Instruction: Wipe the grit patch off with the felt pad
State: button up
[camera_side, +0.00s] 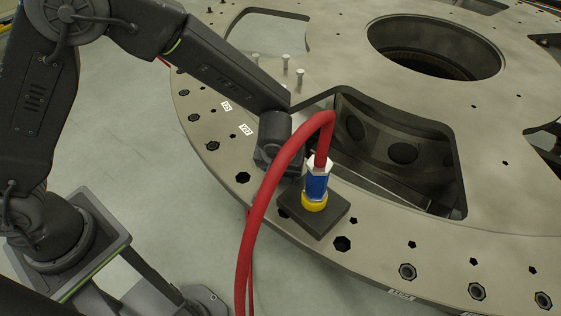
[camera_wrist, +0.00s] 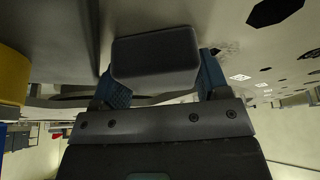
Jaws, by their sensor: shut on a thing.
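The felt pad (camera_wrist: 155,52) is a dark grey rounded block in the wrist view. My gripper (camera_wrist: 162,78) is shut on it, with a blue finger at each side. The pad is close to the grey metal turret plate (camera_wrist: 55,25); I cannot tell whether it touches. A small dark speckled mark (camera_wrist: 224,50) shows beside the right finger; I cannot tell if it is the grit patch.
A blue and yellow hose fitting (camera_side: 316,190) stands on a dark square base (camera_side: 332,217) on the plate rim. A red hose (camera_side: 259,205) arches from it, close to my wrist. A large cutout (camera_side: 400,150) opens behind.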

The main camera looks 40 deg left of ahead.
aim_at(253, 143)
jog(key=shift+w+a, duration=0.15)
jog(key=shift+a, duration=0.7)
jog(key=shift+w+a, duration=0.1)
jog(key=shift+a, duration=0.75)
jog(key=shift+w+a+f, duration=0.1)
jog(key=shift+a, duration=0.85)
jog(key=shift+w+a+f, duration=0.1)
jog(key=shift+a, duration=0.8)
jog(key=shift+w+a+r, duration=0.1)
jog(key=shift+w+a, duration=0.05)
jog(key=shift+a, duration=1.3)
jog(key=shift+w+r, duration=0.1)
jog(key=shift+r, duration=3)
notch_tip(253, 143, up, 3)
